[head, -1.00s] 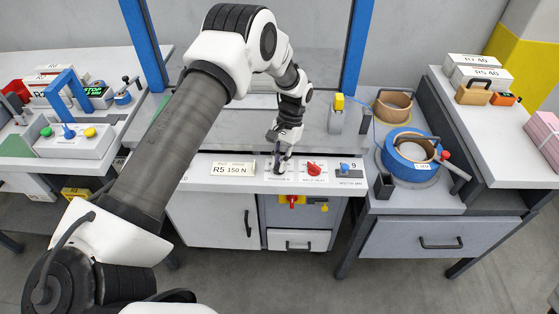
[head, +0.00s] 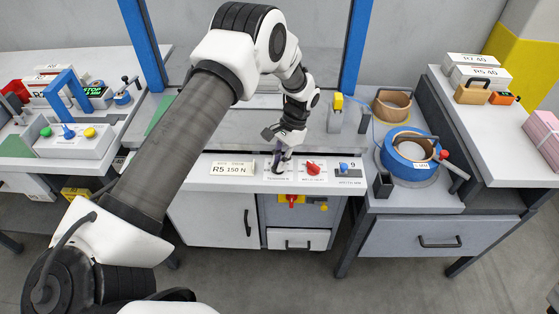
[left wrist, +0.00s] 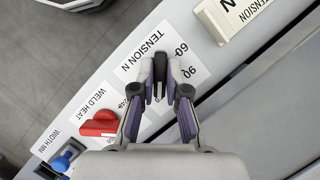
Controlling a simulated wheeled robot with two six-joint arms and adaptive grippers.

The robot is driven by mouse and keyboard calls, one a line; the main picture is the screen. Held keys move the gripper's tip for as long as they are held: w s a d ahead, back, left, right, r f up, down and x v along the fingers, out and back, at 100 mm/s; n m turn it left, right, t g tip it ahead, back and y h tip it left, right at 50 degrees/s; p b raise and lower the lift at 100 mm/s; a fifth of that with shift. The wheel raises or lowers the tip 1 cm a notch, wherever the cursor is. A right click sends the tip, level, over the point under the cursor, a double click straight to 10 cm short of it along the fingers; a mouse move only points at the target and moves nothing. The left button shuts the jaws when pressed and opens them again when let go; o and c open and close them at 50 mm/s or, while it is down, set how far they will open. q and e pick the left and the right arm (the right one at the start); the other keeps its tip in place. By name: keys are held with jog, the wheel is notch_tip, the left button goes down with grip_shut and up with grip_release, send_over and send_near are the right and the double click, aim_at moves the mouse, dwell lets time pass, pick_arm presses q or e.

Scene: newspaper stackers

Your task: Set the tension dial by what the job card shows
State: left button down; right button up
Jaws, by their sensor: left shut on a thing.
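The job card (head: 232,168) stands at the left on the white panel and reads "R5 150 N". Its edge also shows in the left wrist view (left wrist: 238,18). My left gripper (head: 278,168) is at the tension dial, shut on its dark knob (left wrist: 160,66) in the left wrist view. The fingers stand on either side of the knob, covering most of it and its pointer. The label beside it (left wrist: 152,45) reads "TENSION N", with 60 and 90 visible. The other scale marks are hidden, so the setting cannot be read. My right gripper is out of view.
The red weld heat knob (head: 313,168) and blue width knob (head: 344,168) sit right of the tension dial on the same panel. A red-and-yellow switch (head: 291,201) is below. A blue strap reel (head: 409,151) stands at the right. Blue posts rise behind the panel.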

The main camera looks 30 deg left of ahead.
pick_arm(q)
jog(key=c, duration=1.2)
grip_release()
jog(key=v, duration=1.2)
jog(key=shift+f, duration=0.1)
